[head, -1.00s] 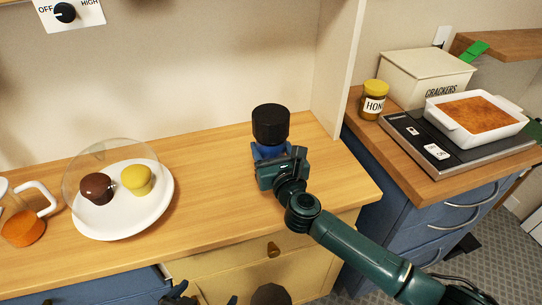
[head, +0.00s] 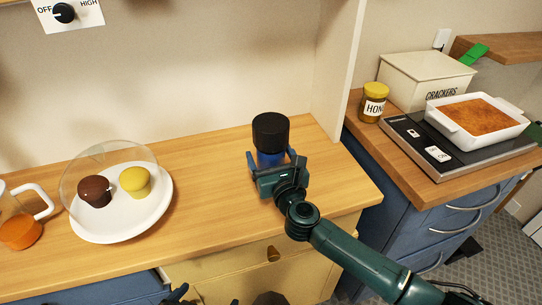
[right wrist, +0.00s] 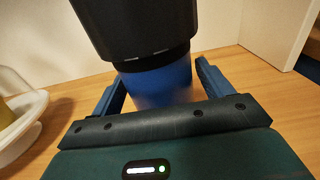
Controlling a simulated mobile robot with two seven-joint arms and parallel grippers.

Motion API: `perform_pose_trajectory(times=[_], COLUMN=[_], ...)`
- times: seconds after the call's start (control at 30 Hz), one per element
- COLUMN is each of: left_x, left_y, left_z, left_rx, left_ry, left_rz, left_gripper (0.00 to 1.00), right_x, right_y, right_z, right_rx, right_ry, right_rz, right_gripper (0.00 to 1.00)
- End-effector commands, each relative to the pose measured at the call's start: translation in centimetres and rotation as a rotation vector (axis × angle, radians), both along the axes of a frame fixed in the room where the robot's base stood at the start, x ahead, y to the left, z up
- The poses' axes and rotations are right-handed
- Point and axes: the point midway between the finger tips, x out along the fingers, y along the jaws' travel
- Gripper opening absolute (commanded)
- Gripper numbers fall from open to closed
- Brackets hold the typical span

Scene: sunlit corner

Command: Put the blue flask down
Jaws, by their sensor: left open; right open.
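The blue flask (head: 270,140), with a wide black lid, stands upright on the wooden counter (head: 215,165) near its right end. My right gripper (head: 275,162) is at the flask's near side, its fingers open on either side of the lower blue body. In the right wrist view the flask (right wrist: 158,85) stands between the spread fingers of the right gripper (right wrist: 160,80), with gaps visible at both sides. Its base is partly hidden by the gripper. My left gripper (head: 207,297) shows only as open fingertips at the bottom edge of the head view, away from the flask.
A white plate (head: 120,228) with a brown and a yellow muffin under a clear dome stands left on the counter. A jug of orange liquid (head: 22,232) is at far left. An upright panel (head: 340,70) rises behind right. The counter between plate and flask is clear.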

Motion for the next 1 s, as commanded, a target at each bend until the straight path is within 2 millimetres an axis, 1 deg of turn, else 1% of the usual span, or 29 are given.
perform_pose_trajectory(times=[0.13, 0.23, 0.37, 0.5, 0.6, 0.7, 0.83, 1.0], left_x=[-0.1, -0.1, -0.3, -0.3, -0.3, -0.3, -0.2, -0.1], left_y=[0.0, 0.1, 0.2, 0.3, 0.3, 0.3, 0.3, 0.2], left_z=[0.3, 0.1, -0.2, -0.5, -0.5, -0.5, -0.3, 0.0], left_rx=[0.001, 0.003, 0.006, 0.009, 0.009, 0.008, 0.007, 0.004], left_ry=[0.003, 0.007, 0.015, 0.02, 0.02, 0.019, 0.014, 0.006], left_rz=[0.0, 0.001, 0.002, 0.003, 0.003, 0.003, 0.004, 0.004], left_gripper=[0.99, 0.99, 0.99, 0.99, 0.99, 0.99, 0.99, 0.99], right_x=[-0.1, -1.4, -3.9, -6.9, -8.7, -10.1, -11.1, -11.5], right_y=[0.0, -0.5, -1.3, -2.3, -2.9, -3.3, -3.6, -3.7], right_z=[0.5, 0.2, 0.2, 0.1, 0.2, 0.2, 0.3, 0.4], right_rx=[0.0, 0.002, 0.002, 0.001, 0.001, 0.001, 0.0, -0.005], right_ry=[0.0, 0.004, 0.004, 0.003, 0.003, 0.001, 0.0, -0.005], right_rz=[0.0, 0.0, 0.001, 0.0, 0.0, 0.0, 0.0, 0.0], right_gripper=[0.79, 0.79, 0.79, 0.79, 0.79, 0.79, 0.79, 0.79])
